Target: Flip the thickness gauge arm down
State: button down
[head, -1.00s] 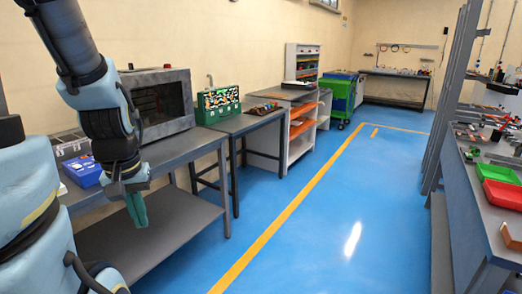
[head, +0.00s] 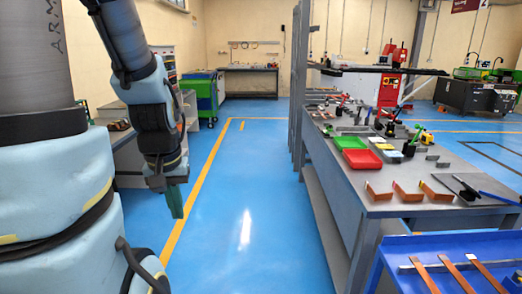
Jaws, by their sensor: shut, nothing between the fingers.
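My gripper (head: 174,203) hangs on the left of the head view, pointing down over the blue floor. Its green fingers are shut and hold nothing. It is well apart from the grey workbench (head: 352,207) on the right.
The bench holds a red tray (head: 362,159), a green tray (head: 350,142) and several bent copper pieces (head: 408,191). A blue surface (head: 400,252) with copper strips is at lower right. A red machine (head: 393,88) stands behind. The blue floor (head: 262,190) between is clear.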

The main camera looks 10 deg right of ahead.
aim_at(397, 106)
jog(key=i+z, duration=0.45)
jog(key=i, duration=0.95)
jog(key=i+z, duration=0.1)
jog(key=i, duration=0.9)
jog(key=i+j+z, duration=0.1)
jog(key=i, duration=0.9)
jog(key=i+l+z, duration=0.15)
jog(key=i, duration=0.25)
jog(key=i+l+z, duration=0.15)
jog(key=i, duration=0.3)
